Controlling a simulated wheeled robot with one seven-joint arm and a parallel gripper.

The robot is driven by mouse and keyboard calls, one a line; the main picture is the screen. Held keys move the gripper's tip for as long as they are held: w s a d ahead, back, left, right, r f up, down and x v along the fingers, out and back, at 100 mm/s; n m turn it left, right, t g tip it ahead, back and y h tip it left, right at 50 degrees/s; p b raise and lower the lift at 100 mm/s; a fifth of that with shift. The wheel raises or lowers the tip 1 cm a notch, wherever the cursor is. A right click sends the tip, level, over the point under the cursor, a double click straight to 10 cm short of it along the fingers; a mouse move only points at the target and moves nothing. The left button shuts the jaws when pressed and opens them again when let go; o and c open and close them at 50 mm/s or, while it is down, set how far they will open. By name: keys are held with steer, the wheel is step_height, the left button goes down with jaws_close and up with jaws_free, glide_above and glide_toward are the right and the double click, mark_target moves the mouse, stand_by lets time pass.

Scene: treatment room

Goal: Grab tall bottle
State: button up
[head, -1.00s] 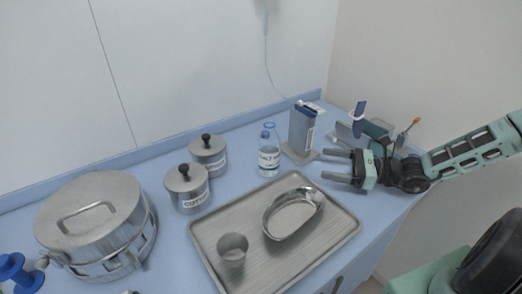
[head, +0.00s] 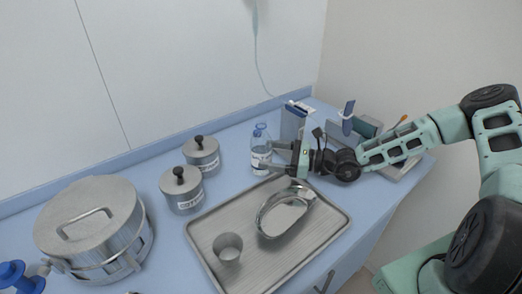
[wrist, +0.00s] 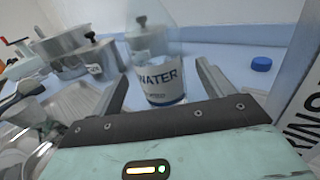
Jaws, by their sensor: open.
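The tall bottle (head: 260,146) is clear, with a blue top and a label, and stands upright on the blue counter behind the metal tray. In the wrist view the bottle (wrist: 162,82) shows the word WATER on its label; its upper part is faint and blurred. My gripper (head: 270,156) is open and reaches the bottle from the right. In the wrist view the bottle stands between the two fingers of my gripper (wrist: 164,82), with gaps visible at both sides. Part of the bottle's right side is hidden by the fingers in the head view.
An upright box (head: 292,123) stands close behind my gripper; its lettered side (wrist: 303,115) fills the wrist view's right edge. The metal tray (head: 325,230) holds a kidney dish (head: 284,212) and a cup (head: 228,247). Two lidded canisters (head: 182,190) (head: 202,156) stand left.

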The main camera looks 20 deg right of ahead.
steer(key=shift+x, duration=1.5)
steer(key=c, duration=1.1)
steer(key=shift+c, duration=0.5)
steer(key=shift+s+d+r, duration=0.1)
steer(key=shift+r, duration=0.05)
